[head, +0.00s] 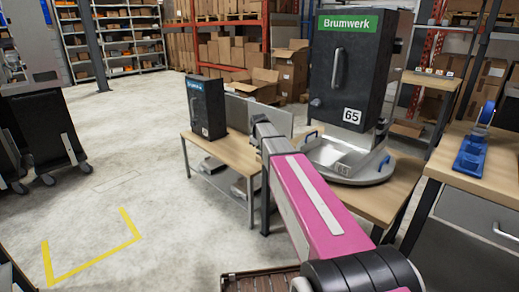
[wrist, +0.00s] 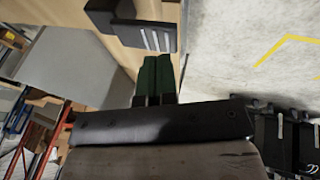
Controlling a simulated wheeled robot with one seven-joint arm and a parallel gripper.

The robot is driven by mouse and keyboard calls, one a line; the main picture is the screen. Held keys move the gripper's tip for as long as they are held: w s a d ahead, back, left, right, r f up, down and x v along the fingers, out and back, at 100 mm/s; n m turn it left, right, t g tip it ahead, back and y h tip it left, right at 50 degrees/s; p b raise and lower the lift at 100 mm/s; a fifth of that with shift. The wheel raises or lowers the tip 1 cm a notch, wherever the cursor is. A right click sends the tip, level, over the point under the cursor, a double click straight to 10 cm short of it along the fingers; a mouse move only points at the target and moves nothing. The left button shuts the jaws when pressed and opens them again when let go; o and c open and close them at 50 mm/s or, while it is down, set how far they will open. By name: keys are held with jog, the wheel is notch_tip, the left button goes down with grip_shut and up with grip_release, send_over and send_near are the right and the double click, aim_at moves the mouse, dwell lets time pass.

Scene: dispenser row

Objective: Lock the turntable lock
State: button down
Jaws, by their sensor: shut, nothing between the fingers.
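The large dark dispenser (head: 345,70), with a green "Brumwerk" sign and the number 65, stands on the table in the head view. Below it is a round grey base (head: 350,172) with a tray and blue handles (head: 382,165); I take this to be the turntable. I cannot make out its lock for certain. My gripper shows in the wrist view as two green fingers (wrist: 157,68), closed together and empty. Their tips are close to a black block with pale stripes (wrist: 140,28) at the wooden table's edge; I cannot tell whether they touch. In the head view my arm hides the gripper.
A smaller dark dispenser (head: 206,106) stands on the wooden table (head: 238,150) at left. A side table (head: 455,160) at right holds a blue tape-dispenser-like object (head: 474,150). Shelves and cardboard boxes (head: 290,70) stand behind. The floor at left (head: 130,170) is open.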

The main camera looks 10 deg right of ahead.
aim_at(259, 154)
jog(key=shift+r, duration=0.1)
notch_tip(259, 154, up, 4)
jog(key=shift+r, duration=0.1)
jog(key=v, duration=0.9)
jog(key=shift+r, duration=0.35)
jog(key=shift+s+f, duration=0.1)
jog(key=shift+s, duration=0.1)
jog(key=s+d+f+m+g, duration=0.3)
jog(key=s+f+m+g, duration=0.2)
jog(key=s+f, duration=2.3)
jog(key=s+m, duration=0.3)
jog(key=shift+d+f+y, duration=0.15)
jog(key=shift+y, duration=0.25)
